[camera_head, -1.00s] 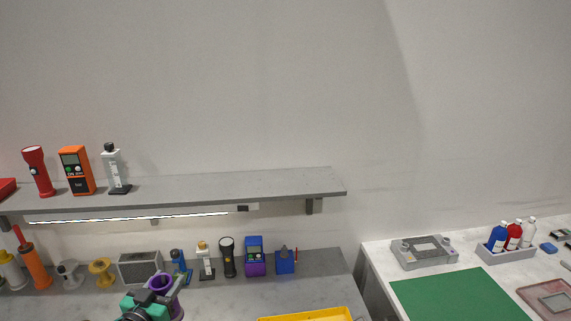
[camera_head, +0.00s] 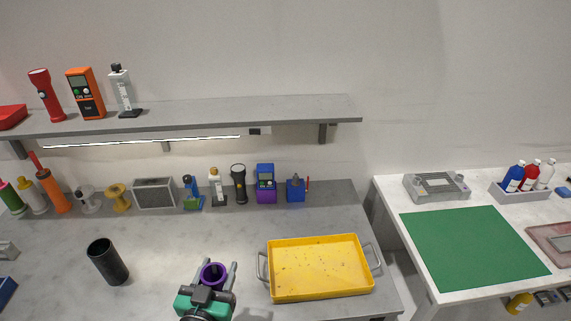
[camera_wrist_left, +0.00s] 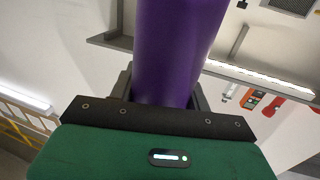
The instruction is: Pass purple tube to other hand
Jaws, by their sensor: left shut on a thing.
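The purple tube (camera_head: 213,275) stands between the fingers of my left gripper (camera_head: 219,277) at the bottom middle of the head view, its open top end facing up toward the camera. In the left wrist view the purple tube (camera_wrist_left: 176,50) rises large from between the two dark fingers, and the gripper (camera_wrist_left: 165,92) is shut on it. The lower part of the tube is hidden by the gripper body. My right gripper is not in view.
A black cylinder (camera_head: 108,262) stands on the grey bench to the left. A yellow tray (camera_head: 320,296) with handles lies to the right. Several tools and instruments line the back of the bench under a shelf (camera_head: 200,116). A green mat (camera_head: 474,246) covers part of the right table.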

